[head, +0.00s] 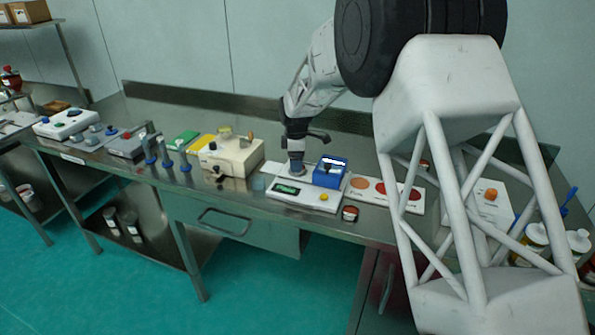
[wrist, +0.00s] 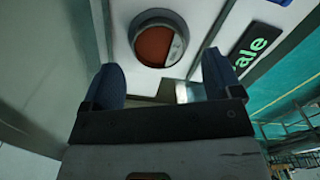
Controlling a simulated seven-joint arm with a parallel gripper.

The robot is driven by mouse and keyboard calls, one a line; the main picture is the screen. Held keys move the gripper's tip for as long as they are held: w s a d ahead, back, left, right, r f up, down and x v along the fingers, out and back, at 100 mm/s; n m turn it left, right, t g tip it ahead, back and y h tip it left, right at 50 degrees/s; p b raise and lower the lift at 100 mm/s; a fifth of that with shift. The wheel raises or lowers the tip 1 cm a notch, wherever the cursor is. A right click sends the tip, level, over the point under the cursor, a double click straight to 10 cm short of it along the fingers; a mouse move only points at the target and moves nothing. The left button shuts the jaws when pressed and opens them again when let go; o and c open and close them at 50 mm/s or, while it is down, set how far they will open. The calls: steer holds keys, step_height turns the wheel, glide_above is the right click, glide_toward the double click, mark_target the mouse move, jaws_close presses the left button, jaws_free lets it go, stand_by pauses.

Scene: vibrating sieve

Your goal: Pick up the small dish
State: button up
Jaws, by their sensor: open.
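A small round dish (wrist: 153,47) with a dark rim and reddish-brown contents shows at the top of the wrist view. It rests on the pale top of the scale, beside the display. In the head view my gripper (head: 297,162) points down over the white scale (head: 318,199), left of a blue box (head: 330,172). There the gripper mostly hides the dish. In the wrist view my gripper (wrist: 160,82) has its two blue fingers apart with nothing held. The dish lies beyond the fingertips, roughly in line with the gap; whether they touch it cannot be told.
A small red-and-white container (head: 350,213) stands at the bench's front edge. A board with coloured discs (head: 385,190) lies right of the scale. A cream machine (head: 232,155) stands to the left. The bench behind is clear.

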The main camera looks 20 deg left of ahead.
steer(key=shift+f, duration=1.35)
steer(key=c, duration=1.1)
steer(key=shift+o, duration=0.2)
steer(key=shift+r, duration=0.1)
step_height(320, 180, up, 10)
